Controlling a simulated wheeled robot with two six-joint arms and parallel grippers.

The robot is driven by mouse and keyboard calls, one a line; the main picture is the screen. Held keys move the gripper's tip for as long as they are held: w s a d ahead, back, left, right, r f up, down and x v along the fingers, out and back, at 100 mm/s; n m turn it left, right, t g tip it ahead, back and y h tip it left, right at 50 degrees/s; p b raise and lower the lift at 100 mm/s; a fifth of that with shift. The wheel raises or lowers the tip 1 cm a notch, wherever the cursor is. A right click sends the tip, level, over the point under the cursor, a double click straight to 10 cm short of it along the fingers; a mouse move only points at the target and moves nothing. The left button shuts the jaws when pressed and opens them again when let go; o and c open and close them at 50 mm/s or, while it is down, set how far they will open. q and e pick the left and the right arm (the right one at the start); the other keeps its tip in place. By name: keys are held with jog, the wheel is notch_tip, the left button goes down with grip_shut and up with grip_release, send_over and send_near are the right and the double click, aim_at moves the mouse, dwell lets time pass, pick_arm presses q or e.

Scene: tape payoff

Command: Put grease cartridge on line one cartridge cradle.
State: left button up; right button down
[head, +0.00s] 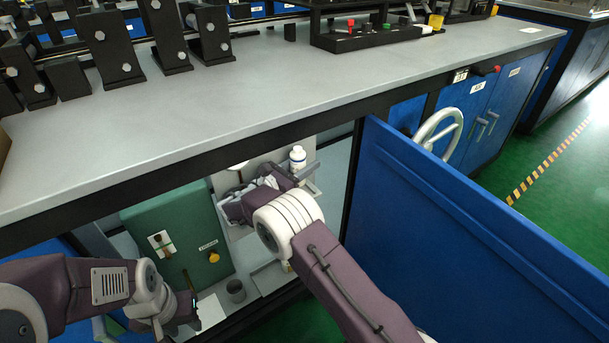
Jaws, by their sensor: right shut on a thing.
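My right gripper (292,178) is inside the open cabinet under the bench. It is shut, with its fingertips at a small white capped container (298,158) that has a dark label and looks upright. This may be the grease cartridge; its lower part is hidden by the gripper. I cannot clearly make out the line one cartridge cradle; grey bracket-like parts lie around the fingertips. My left gripper (184,317) is low at the front left, in front of the cabinet, and its jaws are too unclear to judge.
The open blue door (460,235) bounds the right side. The grey bench top (250,85) overhangs the opening, with black roller stands (105,50) on it.

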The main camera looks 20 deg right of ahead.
notch_tip(320, 180, down, 4)
jog(key=b, duration=0.3)
jog(key=shift+w, duration=0.15)
jog(key=shift+w+r, duration=0.1)
jog(key=shift+r, duration=0.25)
jog(key=c, duration=0.9)
grip_release()
jog(key=shift+o, duration=0.2)
